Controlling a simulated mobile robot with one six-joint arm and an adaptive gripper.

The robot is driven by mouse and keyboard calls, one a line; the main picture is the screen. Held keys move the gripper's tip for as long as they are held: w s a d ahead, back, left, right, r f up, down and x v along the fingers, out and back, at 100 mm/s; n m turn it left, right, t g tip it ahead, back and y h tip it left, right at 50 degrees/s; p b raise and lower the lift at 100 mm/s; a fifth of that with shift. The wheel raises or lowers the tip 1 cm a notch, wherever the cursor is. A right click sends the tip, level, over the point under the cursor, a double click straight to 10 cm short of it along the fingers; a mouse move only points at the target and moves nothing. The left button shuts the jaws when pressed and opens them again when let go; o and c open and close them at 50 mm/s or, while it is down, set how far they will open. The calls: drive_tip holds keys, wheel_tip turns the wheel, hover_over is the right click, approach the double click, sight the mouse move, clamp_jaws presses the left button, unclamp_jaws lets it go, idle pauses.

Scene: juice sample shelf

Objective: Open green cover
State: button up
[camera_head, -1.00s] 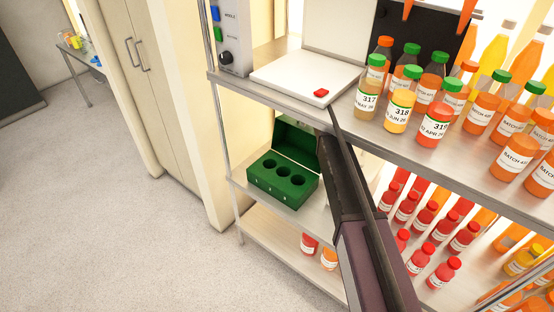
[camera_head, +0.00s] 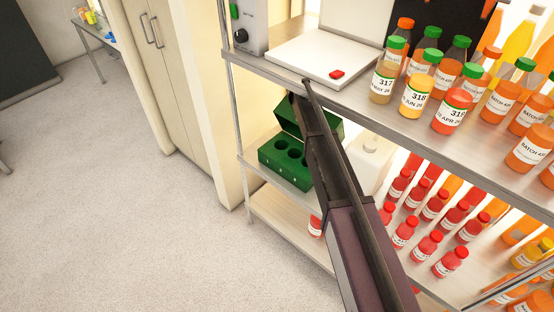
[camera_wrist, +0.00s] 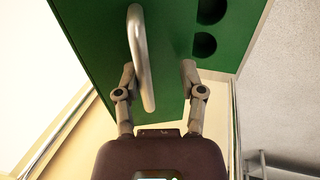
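The green cover (camera_head: 288,118) stands raised at the back of the green box (camera_head: 275,160) on the middle shelf, with round holes showing in the box top. My arm hides part of both in the head view. In the wrist view the green cover (camera_wrist: 95,35) fills the upper left and carries a silver bar handle (camera_wrist: 142,60). The green box (camera_wrist: 232,38) with dark holes is at upper right. My gripper (camera_wrist: 158,70) is open. The handle appears between its fingers, closer to the left one; contact cannot be told. My fingertips are not distinct in the head view.
The upper shelf (camera_head: 300,70) above the box carries a white device with a red button (camera_head: 337,74) and several juice bottles. A white container (camera_head: 370,160) stands right of the box. Red-capped bottles (camera_head: 405,232) stand lower right. Open floor (camera_head: 130,220) lies left.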

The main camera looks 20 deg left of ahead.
drive_tip(key=s+a+f+t+h+b, duration=0.4)
drive_tip(key=s+f+t+b, duration=0.6)
drive_tip(key=b, duration=1.5)
drive_tip(key=s+a+f, duration=0.1)
drive_tip(key=s+f, duration=0.2)
drive_tip(key=shift+s+a+f+b, duration=0.15)
drive_tip(key=shift+a+f+b, duration=0.05)
drive_tip(key=shift+b, duration=0.1)
drive_tip(key=shift+s+t, duration=0.1)
drive_tip(key=shift+t, duration=0.2)
idle(0.7)
